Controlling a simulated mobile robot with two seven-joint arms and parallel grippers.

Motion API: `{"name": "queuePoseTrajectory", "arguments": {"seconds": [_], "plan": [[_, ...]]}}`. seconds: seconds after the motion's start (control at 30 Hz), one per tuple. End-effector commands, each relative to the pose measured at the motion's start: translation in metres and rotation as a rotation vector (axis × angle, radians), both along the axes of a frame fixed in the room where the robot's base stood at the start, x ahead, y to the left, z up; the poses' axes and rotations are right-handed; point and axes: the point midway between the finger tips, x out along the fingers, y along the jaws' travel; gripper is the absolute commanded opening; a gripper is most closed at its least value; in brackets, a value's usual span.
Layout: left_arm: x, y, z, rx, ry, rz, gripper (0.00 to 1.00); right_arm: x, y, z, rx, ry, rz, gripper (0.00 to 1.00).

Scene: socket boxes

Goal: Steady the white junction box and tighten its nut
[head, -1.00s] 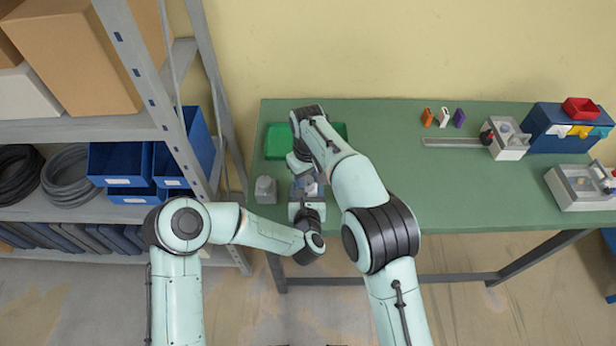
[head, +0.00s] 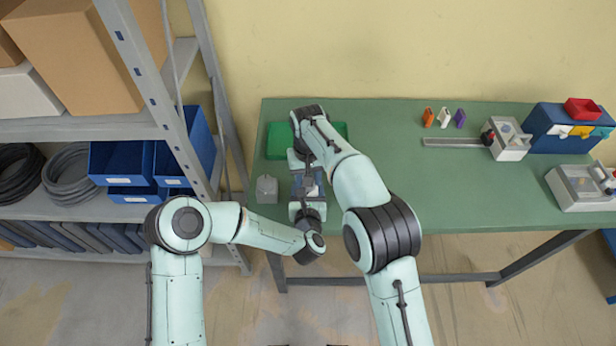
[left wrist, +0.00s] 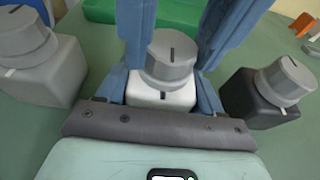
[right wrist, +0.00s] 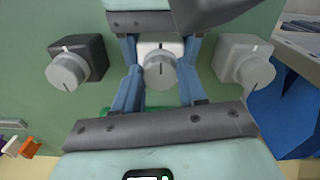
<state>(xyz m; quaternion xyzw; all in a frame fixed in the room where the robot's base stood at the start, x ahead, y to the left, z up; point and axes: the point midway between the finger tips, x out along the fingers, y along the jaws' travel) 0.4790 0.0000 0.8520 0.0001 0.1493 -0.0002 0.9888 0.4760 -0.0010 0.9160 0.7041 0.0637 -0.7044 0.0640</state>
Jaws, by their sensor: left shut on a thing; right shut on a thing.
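The white junction box (left wrist: 163,94) stands upright on the green table, a large grey nut (left wrist: 171,55) on top with a dark line across it. It also shows in the right wrist view (right wrist: 157,47). My left gripper (head: 308,192) is shut on the white box, a finger on each side. My right gripper (head: 307,174) reaches in from the far side and is shut on the nut (right wrist: 159,67), its fingers on either side. In the head view the arms and grippers mostly hide the box and nut.
A grey box (left wrist: 45,68) and a dark box (left wrist: 258,97) with similar nuts flank the white one closely. A green tray (head: 276,139) lies behind. Orange, white and purple pieces, a rail (head: 462,142) and fixtures stand right. A shelf (head: 160,100) stands left.

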Motion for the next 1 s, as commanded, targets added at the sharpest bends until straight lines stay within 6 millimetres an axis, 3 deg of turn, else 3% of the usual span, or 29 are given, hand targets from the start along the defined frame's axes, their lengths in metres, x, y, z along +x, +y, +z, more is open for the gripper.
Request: {"name": "queuePoseTrajectory", "arguments": {"seconds": [0.17, 0.2, 0.23, 0.63, 1.0], "plan": [[0.0, 0.0, 0.0, 0.0, 0.001, 0.001, 0.29, 0.0, 0.0, 0.001, 0.002, -0.002, -0.002, 0.1], [0.0, 0.0, 0.0, 0.0, 0.001, 0.001, 0.29, 0.0, 0.0, 0.001, 0.002, -0.002, -0.001, 0.51], [0.0, 0.0, 0.0, 0.0, 0.001, 0.001, 0.29, 0.0, 0.0, 0.001, 0.002, -0.002, -0.001, 0.52], [0.0, 0.0, 0.0, 0.0, 0.001, 0.001, 0.29, 0.001, 0.001, 0.009, 0.002, -0.003, 0.0, 0.52], [0.0, 0.0, 0.0, 0.0, 0.0, 0.001, 0.29, 0.001, 0.001, 0.085, 0.003, -0.006, -0.001, 0.52]]}}
